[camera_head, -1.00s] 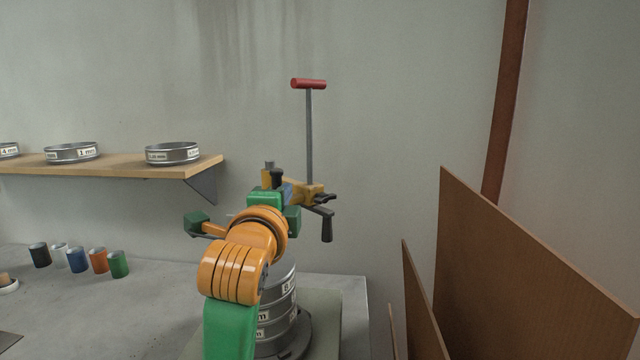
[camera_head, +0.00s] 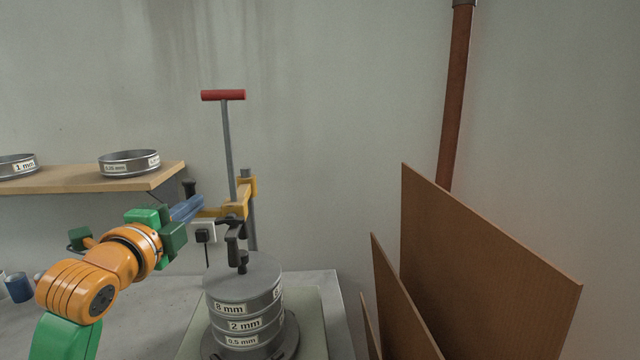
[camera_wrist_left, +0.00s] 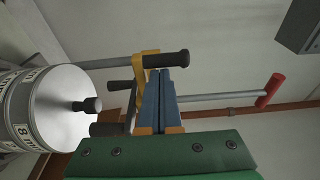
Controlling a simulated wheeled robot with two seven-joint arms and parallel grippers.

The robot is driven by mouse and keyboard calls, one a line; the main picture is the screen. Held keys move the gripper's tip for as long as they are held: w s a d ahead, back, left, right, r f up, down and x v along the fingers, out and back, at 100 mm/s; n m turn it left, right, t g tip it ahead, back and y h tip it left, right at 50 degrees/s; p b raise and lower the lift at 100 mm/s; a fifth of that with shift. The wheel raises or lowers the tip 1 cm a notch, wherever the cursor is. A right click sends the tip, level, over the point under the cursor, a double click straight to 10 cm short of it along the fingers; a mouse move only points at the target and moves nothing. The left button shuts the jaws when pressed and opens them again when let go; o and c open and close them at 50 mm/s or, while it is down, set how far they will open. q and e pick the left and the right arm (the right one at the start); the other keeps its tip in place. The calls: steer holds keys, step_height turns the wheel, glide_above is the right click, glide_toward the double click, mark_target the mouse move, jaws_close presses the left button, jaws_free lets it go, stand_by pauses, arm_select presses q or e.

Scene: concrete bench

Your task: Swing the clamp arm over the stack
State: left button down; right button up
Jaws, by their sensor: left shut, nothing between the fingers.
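The yellow clamp arm (camera_head: 230,211) is on an upright grey post (camera_head: 251,225) behind the sieve stack (camera_head: 243,308), which is labelled 8, 2 and 0.5 mm. In the left wrist view the fingertips (camera_wrist_left: 158,78) are close to the handle (camera_wrist_left: 167,59); contact is unclear. My right gripper is out of view.
A wooden shelf (camera_head: 85,178) with sieves is at the left. Brown boards (camera_head: 480,260) lean at the right. A wall socket (camera_head: 203,233) with a plug is behind the clamp.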

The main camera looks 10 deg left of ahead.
arm_select(q)
steer(key=shift+a+r, duration=0.2)
steer(key=shift+a, duration=0.15)
stand_by(0.4)
